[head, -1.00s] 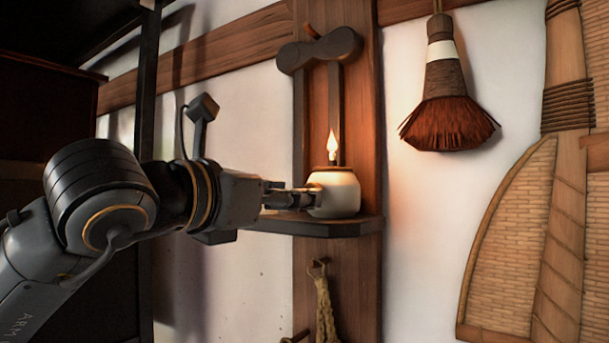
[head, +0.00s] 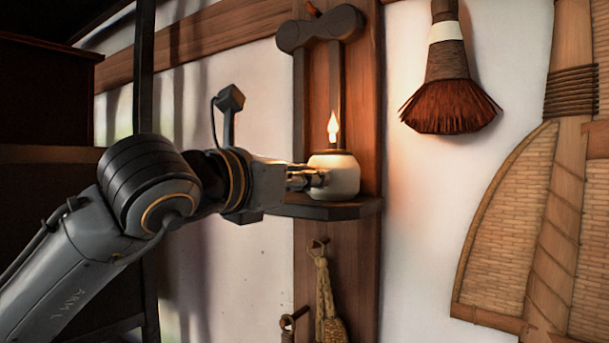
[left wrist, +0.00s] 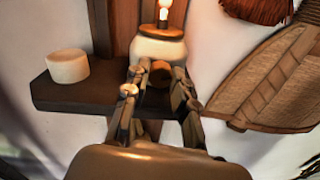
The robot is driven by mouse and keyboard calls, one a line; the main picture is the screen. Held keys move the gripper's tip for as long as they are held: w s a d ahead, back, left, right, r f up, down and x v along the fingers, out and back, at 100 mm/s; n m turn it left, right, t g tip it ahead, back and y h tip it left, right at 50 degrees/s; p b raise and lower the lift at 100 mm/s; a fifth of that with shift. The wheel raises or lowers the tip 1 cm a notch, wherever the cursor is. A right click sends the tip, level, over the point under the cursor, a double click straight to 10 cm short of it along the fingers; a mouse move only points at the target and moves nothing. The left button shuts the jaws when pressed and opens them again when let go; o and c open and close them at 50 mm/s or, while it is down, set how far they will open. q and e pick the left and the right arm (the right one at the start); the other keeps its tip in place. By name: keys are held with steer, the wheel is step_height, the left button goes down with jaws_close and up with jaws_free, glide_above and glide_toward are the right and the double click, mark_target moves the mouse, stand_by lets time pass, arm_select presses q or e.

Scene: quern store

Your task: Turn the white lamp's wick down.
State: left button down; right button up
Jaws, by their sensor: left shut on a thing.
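The white lamp (head: 338,181) is a round pot with a dark collar and a lit flame (head: 333,128) above it. It stands upright on a dark wall shelf (head: 325,211). In the left wrist view the lamp (left wrist: 158,50) shows a round brown knob (left wrist: 158,74) on its near side. My left gripper (head: 316,179) reaches in from the left at the lamp's front. In the left wrist view its fingers (left wrist: 156,90) are either side of the knob, shut on it. The contact is partly hidden in the head view. My right gripper is not in view.
A small white cylinder (left wrist: 67,66) stands on the shelf left of the lamp. A brush (head: 440,90) and a large woven fan-like piece (head: 520,220) hang to the right. Rope (head: 324,290) hangs below the shelf. A dark cabinet (head: 45,95) stands at the left.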

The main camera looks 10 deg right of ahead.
arm_select(q)
steer(key=shift+s+m+y+b, duration=0.1)
steer(key=shift+m+y+b, duration=0.3)
steer(key=shift+m+b, duration=6.4)
steer(key=m+p, duration=0.7)
steer(key=shift+f+m, duration=0.1)
steer(key=shift+m, duration=0.2)
steer(key=c, duration=1.1)
jaws_free()
steer(key=shift+d, duration=0.1)
steer(key=v, duration=1.2)
